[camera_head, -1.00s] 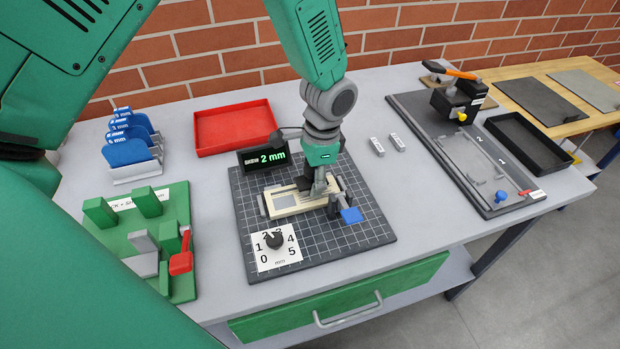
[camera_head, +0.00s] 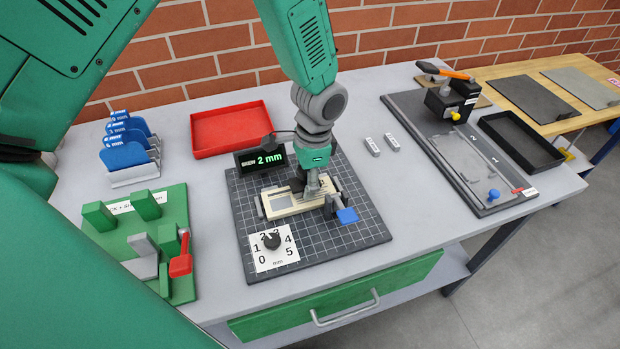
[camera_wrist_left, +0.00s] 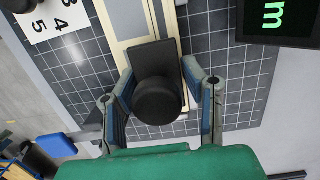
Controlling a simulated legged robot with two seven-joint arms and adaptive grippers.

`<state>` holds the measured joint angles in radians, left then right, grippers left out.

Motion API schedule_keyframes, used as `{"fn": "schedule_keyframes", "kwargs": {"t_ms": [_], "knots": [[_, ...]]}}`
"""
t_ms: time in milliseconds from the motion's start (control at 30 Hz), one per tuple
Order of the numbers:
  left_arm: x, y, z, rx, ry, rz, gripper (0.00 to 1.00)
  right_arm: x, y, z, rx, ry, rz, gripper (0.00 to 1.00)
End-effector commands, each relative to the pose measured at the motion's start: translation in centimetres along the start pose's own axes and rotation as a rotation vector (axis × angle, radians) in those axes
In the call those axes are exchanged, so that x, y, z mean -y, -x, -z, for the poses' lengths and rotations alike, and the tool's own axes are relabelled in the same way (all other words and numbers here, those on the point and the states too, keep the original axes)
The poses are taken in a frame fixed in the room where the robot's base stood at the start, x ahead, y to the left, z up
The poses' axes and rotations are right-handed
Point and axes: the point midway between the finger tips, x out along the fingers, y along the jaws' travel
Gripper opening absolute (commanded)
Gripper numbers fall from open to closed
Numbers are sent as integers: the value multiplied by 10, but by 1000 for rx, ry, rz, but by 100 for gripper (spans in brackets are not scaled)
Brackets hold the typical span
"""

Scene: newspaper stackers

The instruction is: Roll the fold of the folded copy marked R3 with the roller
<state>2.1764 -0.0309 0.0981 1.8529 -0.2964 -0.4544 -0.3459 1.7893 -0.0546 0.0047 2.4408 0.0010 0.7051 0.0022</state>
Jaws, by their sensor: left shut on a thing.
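My left gripper (camera_head: 312,188) is over the cream frame (camera_head: 280,207) on the dark gridded mat (camera_head: 365,225). In the left wrist view its fingers (camera_wrist_left: 160,85) are shut on a black knob (camera_wrist_left: 157,102) with a flat dark block (camera_wrist_left: 152,58) beside it. The block lies over the cream frame (camera_wrist_left: 128,58). I cannot tell whether this black piece is the roller. No copy with a readable R3 mark shows, and no fold can be made out. My right gripper is in neither view.
A display (camera_head: 262,160) reading 2 mm stands behind the frame. A dial card (camera_head: 268,257) lies at the mat's front left and a blue tab (camera_head: 346,215) at its right. A red tray (camera_head: 232,130), green rack (camera_head: 145,235) and dark board (camera_head: 465,165) surround the mat.

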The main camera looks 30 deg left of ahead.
Motion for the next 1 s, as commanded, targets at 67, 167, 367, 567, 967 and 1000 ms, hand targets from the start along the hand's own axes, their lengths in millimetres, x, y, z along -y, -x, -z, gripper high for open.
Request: {"fn": "schedule_keyframes", "kwargs": {"t_ms": [67,167,367,567,967,1000], "knots": [[0,0,-4,3,0,-1,0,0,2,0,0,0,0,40],[0,-1,-10,3,0,-1,0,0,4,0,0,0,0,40],[0,-3,-15,4,0,-1,0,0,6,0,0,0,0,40],[0,-4,-21,5,0,-1,0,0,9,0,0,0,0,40],[0,-5,-33,3,0,-1,0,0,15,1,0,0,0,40],[0,-5,-34,3,0,-1,0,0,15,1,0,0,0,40]]}}
